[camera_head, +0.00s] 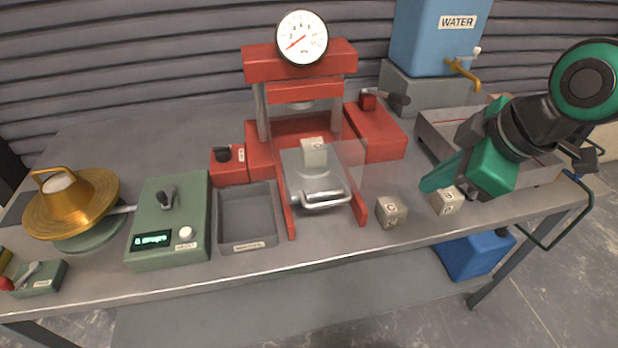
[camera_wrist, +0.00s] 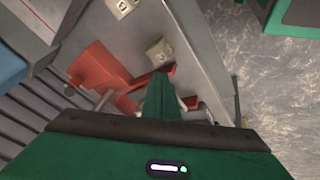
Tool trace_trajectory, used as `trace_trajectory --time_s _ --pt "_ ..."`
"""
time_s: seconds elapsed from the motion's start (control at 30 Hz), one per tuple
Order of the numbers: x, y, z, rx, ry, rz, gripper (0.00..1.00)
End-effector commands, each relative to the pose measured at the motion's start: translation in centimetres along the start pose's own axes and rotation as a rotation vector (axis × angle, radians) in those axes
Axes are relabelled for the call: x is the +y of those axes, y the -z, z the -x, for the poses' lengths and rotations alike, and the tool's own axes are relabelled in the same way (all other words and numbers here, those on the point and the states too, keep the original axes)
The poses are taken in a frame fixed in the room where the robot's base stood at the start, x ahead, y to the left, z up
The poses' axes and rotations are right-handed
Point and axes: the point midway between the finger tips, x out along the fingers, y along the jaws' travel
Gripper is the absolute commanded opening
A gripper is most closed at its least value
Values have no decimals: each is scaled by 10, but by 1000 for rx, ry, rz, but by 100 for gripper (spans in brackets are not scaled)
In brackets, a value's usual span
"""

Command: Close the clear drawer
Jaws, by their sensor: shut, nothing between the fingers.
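The clear drawer (camera_head: 352,158) appears to be the see-through panelled part at the front of the red press (camera_head: 300,62). It stands out between two red rails, around a grey metal plate with a bar handle (camera_head: 325,199). A pale lettered cube (camera_head: 314,152) rests at the back of the plate. My gripper (camera_head: 428,184) is shut and empty, to the right of the drawer and apart from it, beside a lettered cube (camera_head: 446,201). Its green fingers (camera_wrist: 162,98) also show in the wrist view, hiding part of the press.
Another lettered cube (camera_head: 391,212) stands just right of the right rail. A blue water tank (camera_head: 432,40) is at the back right. The bench front before the drawer is clear.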

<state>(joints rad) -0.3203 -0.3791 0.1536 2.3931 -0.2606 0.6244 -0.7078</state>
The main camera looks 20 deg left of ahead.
Motion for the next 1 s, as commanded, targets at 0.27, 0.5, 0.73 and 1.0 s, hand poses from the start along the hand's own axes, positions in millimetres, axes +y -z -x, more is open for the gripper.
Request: trace_trajectory --time_s 0.27,0.5,0.73,1.0 --pt "-87 120 1 233 72 508 0" --pt "-100 133 -11 259 81 560 0" --pt "-105 140 -46 256 83 559 0" --pt "-111 149 -84 256 83 557 0"
